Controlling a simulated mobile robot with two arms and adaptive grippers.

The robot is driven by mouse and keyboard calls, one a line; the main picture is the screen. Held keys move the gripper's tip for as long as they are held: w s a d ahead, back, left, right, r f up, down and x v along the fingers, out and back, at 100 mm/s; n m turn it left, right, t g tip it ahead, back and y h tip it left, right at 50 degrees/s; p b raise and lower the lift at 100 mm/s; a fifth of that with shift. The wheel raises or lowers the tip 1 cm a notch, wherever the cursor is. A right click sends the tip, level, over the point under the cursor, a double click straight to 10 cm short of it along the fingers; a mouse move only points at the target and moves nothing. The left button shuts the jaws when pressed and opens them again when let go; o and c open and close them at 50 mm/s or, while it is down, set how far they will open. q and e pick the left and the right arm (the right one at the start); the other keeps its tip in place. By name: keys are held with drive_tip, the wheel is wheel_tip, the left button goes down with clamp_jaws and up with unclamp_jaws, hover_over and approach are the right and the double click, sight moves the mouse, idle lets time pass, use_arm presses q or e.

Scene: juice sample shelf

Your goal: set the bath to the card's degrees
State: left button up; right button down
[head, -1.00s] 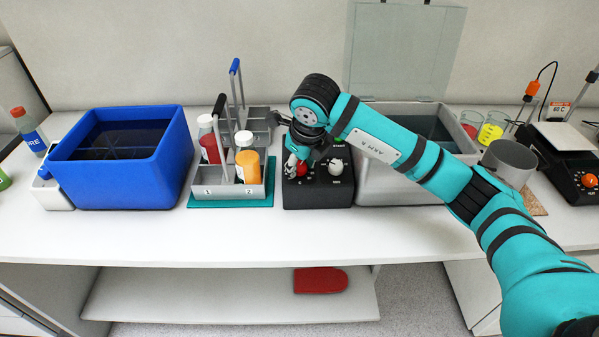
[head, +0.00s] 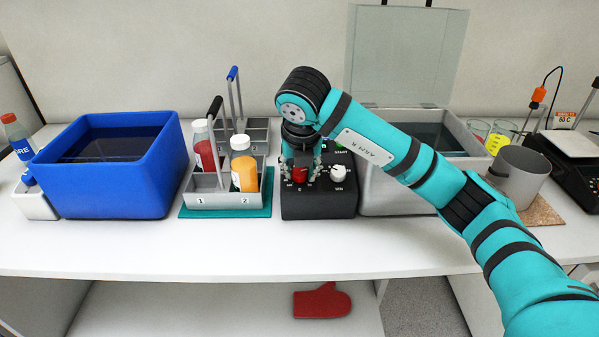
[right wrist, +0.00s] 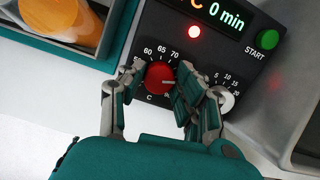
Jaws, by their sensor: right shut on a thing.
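The water bath (head: 378,195) is a grey tank with its clear lid raised. Its black control box (head: 318,205) stands at its left. My right gripper (head: 301,170) is shut on the red knob (head: 300,174), fingers on both sides. In the right wrist view the red knob (right wrist: 158,78) has a white mark pointing right in the picture, towards a finger. The card (head: 564,119) reads 60 C. My left gripper is not in view.
A white knob (head: 338,172) and a green START button (right wrist: 268,39) are close by on the box. Left of it are bottle carriers (head: 215,201) and a blue tub (head: 105,190). A grey beaker (head: 520,175) stands right of the bath.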

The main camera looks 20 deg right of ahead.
idle(0.3)
drive_tip(key=c, duration=0.9)
unclamp_jaws()
drive_tip(key=shift+c, duration=0.2)
drive_tip(key=v, duration=1.2)
